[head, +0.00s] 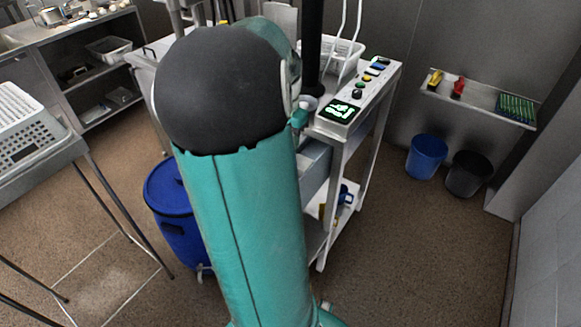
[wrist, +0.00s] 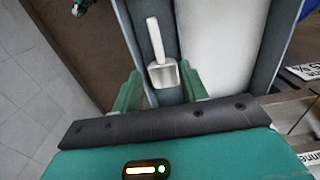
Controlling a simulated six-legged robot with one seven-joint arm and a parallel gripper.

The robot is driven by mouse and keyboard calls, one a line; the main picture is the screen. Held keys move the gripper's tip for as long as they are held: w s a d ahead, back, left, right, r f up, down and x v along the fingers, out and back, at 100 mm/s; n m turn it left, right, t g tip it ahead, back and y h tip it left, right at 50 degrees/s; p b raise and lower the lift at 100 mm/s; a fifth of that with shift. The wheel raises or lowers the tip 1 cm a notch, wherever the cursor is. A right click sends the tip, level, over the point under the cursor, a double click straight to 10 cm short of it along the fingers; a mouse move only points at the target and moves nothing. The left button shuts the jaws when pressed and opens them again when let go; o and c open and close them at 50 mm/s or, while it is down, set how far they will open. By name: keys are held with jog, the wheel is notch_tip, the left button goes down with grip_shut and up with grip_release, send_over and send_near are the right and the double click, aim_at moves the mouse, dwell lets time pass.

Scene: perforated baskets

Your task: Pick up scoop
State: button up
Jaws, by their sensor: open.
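A white scoop (wrist: 162,68) shows in the wrist view, its handle pointing up the picture and its wide pan nearest my gripper. It rests on a narrow grey ledge or channel beside a pale white surface. My gripper (wrist: 162,92) is open, with its green fingers on the left and right of the scoop's pan. I cannot tell whether the fingers are level with the scoop or above it. In the head view my arm covers the middle of the scene, and I cannot make out the scoop or my gripper there.
A metal stand with a control panel (head: 340,111) is right of my arm. A blue drum (head: 175,207) stands left of it. Blue (head: 427,156) and black (head: 468,174) bins stand at right. The right foreground floor is clear.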

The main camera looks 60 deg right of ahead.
notch_tip(320, 180, down, 9)
jog(key=shift+s+d+r, duration=0.1)
jog(key=shift+d+r, duration=0.05)
jog(key=shift+r, duration=0.05)
jog(key=shift+s+d+f, duration=0.1)
jog(key=shift+f, duration=1.2)
jog(key=shift+s+f, duration=0.1)
jog(key=shift+f, duration=1.2)
grip_shut()
